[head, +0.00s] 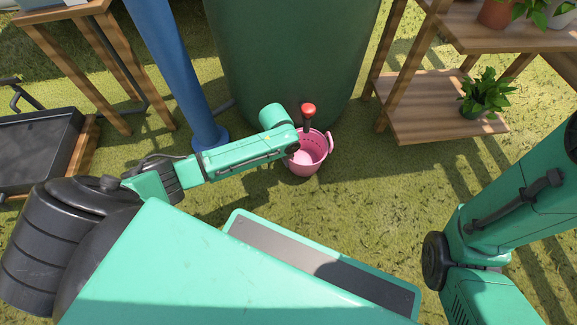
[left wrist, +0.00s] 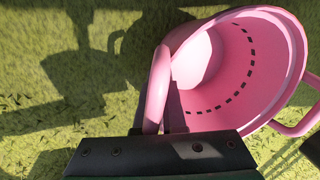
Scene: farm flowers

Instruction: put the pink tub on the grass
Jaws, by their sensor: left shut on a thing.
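The pink tub (head: 318,160) is at the end of my left arm, in front of the dark green barrel. In the left wrist view the pink tub (left wrist: 265,75) fills the upper right, its open mouth showing a row of dark slots. My left gripper (head: 296,150) is shut on the tub's near handle; the handle (left wrist: 157,90) runs down between the fingers in the left wrist view. The tub is over the grass (head: 390,190), and I cannot tell whether its base touches it. My right gripper is out of view; only part of the right arm shows.
The green barrel (head: 290,60) stands just behind the tub, with a red-topped black piece (head: 308,112) in front. A blue post (head: 175,70) is to the left. A wooden shelf (head: 440,110) with potted plants is at right. Open grass lies right of the tub.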

